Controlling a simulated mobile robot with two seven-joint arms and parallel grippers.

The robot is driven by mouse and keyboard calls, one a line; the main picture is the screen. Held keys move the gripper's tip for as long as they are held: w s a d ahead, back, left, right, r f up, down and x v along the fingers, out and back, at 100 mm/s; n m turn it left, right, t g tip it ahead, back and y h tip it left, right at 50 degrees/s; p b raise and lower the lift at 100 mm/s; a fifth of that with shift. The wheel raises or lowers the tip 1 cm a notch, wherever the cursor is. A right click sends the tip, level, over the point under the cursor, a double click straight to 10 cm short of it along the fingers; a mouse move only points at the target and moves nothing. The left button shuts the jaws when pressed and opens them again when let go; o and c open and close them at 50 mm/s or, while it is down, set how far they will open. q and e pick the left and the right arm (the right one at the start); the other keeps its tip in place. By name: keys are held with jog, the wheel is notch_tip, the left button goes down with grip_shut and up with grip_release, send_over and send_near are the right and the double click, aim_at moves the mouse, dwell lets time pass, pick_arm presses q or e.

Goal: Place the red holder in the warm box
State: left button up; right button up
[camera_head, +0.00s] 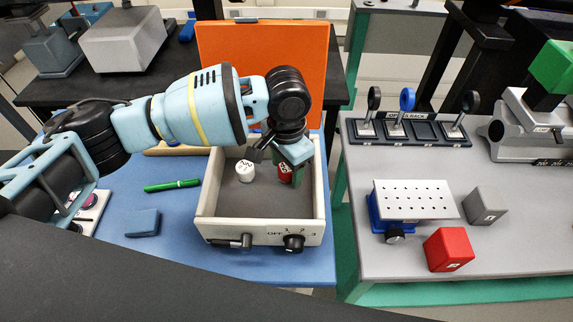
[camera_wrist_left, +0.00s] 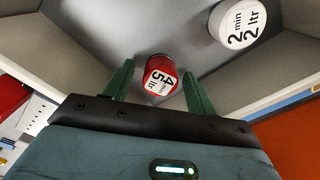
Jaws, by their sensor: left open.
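The red holder (camera_head: 285,173) is a small red cylinder with a white labelled top. It stands inside the warm box (camera_head: 212,231), a pale open-topped box with a grey floor and a knob on its front. My left gripper (camera_head: 291,168) reaches down into the box at its right side. In the left wrist view its green fingers (camera_wrist_left: 158,85) are open, one on each side of the red holder (camera_wrist_left: 162,76), with gaps visible. A white holder (camera_head: 245,171) stands to the left in the box; it also shows in the wrist view (camera_wrist_left: 238,24). My right gripper is not in view.
An orange panel (camera_head: 262,60) rises behind the box. A green pen (camera_head: 172,185) and a dark blue block (camera_head: 142,223) lie on the blue table left of it. On the grey table at right are a red cube (camera_head: 448,249), a grey cube (camera_head: 485,205) and a perforated plate (camera_head: 415,199).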

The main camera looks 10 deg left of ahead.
aim_at(287, 168)
pick_arm(q)
notch_tip(287, 168, up, 12)
jog(key=p, duration=0.1)
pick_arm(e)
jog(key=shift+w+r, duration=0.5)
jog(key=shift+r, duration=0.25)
